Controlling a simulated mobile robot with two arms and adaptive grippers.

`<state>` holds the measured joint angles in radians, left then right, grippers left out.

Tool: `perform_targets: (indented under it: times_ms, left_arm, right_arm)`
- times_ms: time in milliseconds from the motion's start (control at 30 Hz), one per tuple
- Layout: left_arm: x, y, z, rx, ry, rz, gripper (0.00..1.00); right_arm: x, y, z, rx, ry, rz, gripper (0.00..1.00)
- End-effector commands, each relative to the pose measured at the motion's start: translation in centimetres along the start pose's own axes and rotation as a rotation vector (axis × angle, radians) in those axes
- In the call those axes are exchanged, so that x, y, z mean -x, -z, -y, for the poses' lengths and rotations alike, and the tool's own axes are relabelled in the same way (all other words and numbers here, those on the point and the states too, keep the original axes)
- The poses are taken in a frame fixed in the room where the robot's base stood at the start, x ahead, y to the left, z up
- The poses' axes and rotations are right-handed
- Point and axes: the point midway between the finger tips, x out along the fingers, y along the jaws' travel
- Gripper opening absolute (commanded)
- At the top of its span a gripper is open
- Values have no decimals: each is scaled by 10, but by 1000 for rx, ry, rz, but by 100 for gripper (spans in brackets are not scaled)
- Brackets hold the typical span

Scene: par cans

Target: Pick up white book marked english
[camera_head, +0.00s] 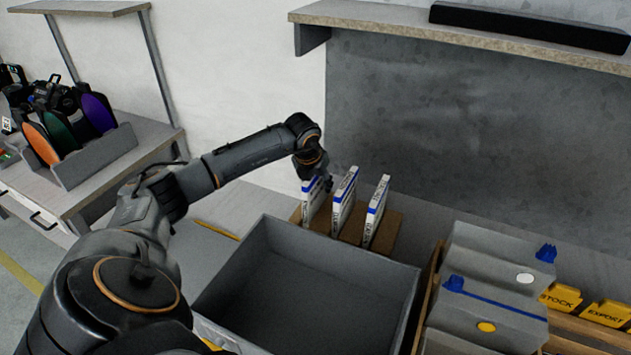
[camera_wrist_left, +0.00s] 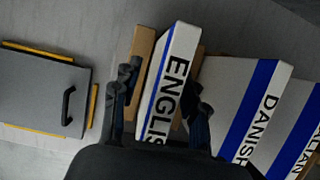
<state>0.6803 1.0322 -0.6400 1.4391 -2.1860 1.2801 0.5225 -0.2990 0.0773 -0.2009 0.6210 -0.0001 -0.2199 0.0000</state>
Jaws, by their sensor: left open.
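The white book marked ENGLISH, with a blue stripe, stands upright in a wooden holder; its spine shows in the left wrist view (camera_wrist_left: 180,55). In the head view it is the leftmost of three white books (camera_head: 309,208). My left gripper (camera_head: 318,181) is over its top end. In the left wrist view the gripper (camera_wrist_left: 163,98) is open, with one finger on each side of the spine. I cannot tell whether the fingers touch it. My right gripper is not in view.
The DANISH book (camera_wrist_left: 245,105) and a third book (camera_wrist_left: 300,125) stand close to its right, in the wooden holder (camera_head: 386,236). A large empty grey bin (camera_head: 300,240) is in front. A shelf (camera_head: 400,25) overhangs behind. Grey file boxes (camera_head: 490,290) stand right.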

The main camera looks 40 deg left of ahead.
Motion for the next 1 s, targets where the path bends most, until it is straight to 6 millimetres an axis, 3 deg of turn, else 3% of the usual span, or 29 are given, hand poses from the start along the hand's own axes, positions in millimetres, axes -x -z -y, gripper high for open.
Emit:
perform_targets:
  times_ms: [767,1000]
  left_arm:
    - [-4,2,0,1,0,0,43]
    - [-4,2,0,1,0,0,0]
  right_arm:
    - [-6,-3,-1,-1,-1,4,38]
    - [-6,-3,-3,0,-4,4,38]
